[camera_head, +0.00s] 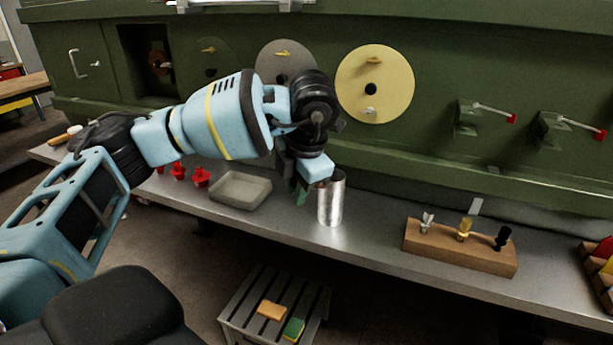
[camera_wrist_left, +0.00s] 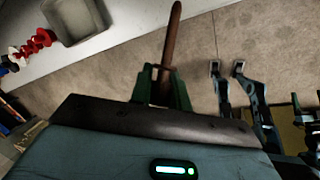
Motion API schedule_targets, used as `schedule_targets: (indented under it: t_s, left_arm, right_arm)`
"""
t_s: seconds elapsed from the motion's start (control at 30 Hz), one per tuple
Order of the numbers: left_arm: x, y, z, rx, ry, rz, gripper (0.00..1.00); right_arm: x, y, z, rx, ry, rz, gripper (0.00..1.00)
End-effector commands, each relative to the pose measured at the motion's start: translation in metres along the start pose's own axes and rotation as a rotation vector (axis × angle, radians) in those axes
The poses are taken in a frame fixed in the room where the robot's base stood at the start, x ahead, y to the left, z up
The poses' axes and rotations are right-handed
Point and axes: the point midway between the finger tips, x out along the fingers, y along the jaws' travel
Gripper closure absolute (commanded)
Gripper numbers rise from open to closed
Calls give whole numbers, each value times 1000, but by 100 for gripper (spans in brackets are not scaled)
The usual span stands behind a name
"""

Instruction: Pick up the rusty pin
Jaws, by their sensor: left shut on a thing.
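The rusty pin (camera_wrist_left: 171,38) is a long brown rod in the left wrist view, gripped between the green fingers of my left gripper (camera_wrist_left: 163,78) and sticking out past them. In the head view my left gripper (camera_head: 300,190) hangs over the bench, just left of the metal cup (camera_head: 331,200). The pin cannot be made out in the head view.
A grey tray (camera_head: 239,190) and several red pieces (camera_head: 200,177) sit left of the cup on the bench (camera_head: 375,235). A wooden block (camera_head: 459,249) with small fittings is to the right. A green panel (camera_head: 440,75) with round discs rises behind.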

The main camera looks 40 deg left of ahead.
Motion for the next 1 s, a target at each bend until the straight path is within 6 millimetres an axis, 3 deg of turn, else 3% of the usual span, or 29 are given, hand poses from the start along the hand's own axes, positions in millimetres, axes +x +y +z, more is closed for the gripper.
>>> schedule_targets:
  t_s: [0.2,0.4,1.0]
  left_arm:
    - [-8,-17,-31,1,-1,0,100]
    - [-12,-25,-45,1,0,0,100]
    - [-13,-29,-48,49,-11,0,100]
  right_arm:
    - [0,0,-1,-1,2,1,19]
    - [0,0,-1,-1,2,1,19]
    - [-1,1,-1,-1,1,2,19]
